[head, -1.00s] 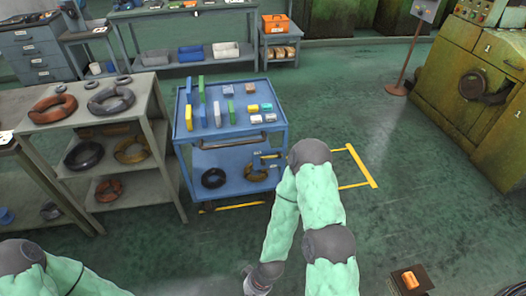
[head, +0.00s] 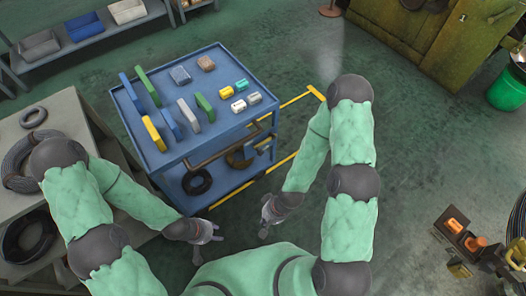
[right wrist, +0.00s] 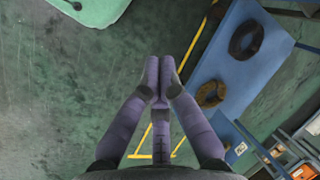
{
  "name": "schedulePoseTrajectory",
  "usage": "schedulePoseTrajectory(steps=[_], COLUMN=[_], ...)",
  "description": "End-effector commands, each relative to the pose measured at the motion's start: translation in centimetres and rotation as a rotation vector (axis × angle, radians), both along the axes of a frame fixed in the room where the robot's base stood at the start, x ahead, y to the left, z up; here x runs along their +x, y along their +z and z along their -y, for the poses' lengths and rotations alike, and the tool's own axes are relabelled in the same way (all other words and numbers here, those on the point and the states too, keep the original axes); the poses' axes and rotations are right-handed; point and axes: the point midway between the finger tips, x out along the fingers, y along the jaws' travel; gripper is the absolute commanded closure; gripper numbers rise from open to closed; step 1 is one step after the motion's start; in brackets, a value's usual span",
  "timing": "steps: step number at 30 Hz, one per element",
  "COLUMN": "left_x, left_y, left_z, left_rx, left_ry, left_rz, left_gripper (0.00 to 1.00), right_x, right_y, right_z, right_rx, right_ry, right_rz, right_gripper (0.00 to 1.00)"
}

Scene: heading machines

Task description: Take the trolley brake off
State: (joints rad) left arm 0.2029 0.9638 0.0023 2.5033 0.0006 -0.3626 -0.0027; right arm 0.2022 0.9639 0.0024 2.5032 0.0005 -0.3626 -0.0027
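The blue trolley (head: 235,72) stands in the upper middle of the head view, with a dark handle bar (head: 222,148) along its near side. Its lower shelf (right wrist: 236,66) shows in the right wrist view. I cannot make out a brake; the wheels are hidden or too small to tell. My left gripper (head: 208,242) is short of the trolley's near corner, its fingers apart and empty. My right gripper (head: 266,222) is off the near side, touching nothing. In the right wrist view its fingertips (right wrist: 161,68) look close together; whether they touch is unclear.
Coloured blocks lie on the trolley top, and dark rings (head: 197,182) on its lower shelf. A grey shelf unit (head: 75,122) stands close on the left. Yellow floor lines (head: 297,100) run beside the trolley. Green floor is free to the right, before a green machine (head: 400,35).

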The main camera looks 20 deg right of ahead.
Motion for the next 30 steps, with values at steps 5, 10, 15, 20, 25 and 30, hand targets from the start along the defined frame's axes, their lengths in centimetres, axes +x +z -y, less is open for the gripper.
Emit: schedulePoseTrajectory(steps=[5,10,15,20,25,30], left_x=[-0.1,-0.1,0.0,0.0,0.0,0.0], left_y=[0.0,0.0,-0.3,-1.2,-2.4,-3.5], left_z=[0.0,0.0,0.0,0.0,0.0,0.0], left_rx=[0.0,0.0,0.0,0.0,0.0,0.0], left_ry=[-0.001,-0.001,0.0,0.0,0.0,0.0], left_rz=[-0.002,-0.002,-0.001,0.0,0.0,0.0], left_gripper=[0.6,0.6,0.6,0.6,0.6,0.6], right_x=[0.0,0.0,-0.6,-2.6,-3.1,1.7], right_y=[0.0,0.0,-1.7,-6.1,-9.9,-12.1], right_z=[0.0,0.0,0.6,1.1,-1.5,-4.6], right_rx=[0.0,0.0,-0.007,0.023,0.218,0.574], right_ry=[-0.001,-0.001,-0.051,-0.23,-0.521,-0.834], right_rz=[-0.001,-0.001,-0.079,-0.34,-0.672,-0.873], right_gripper=[1.0,1.0,1.0,1.0,1.0,1.0])
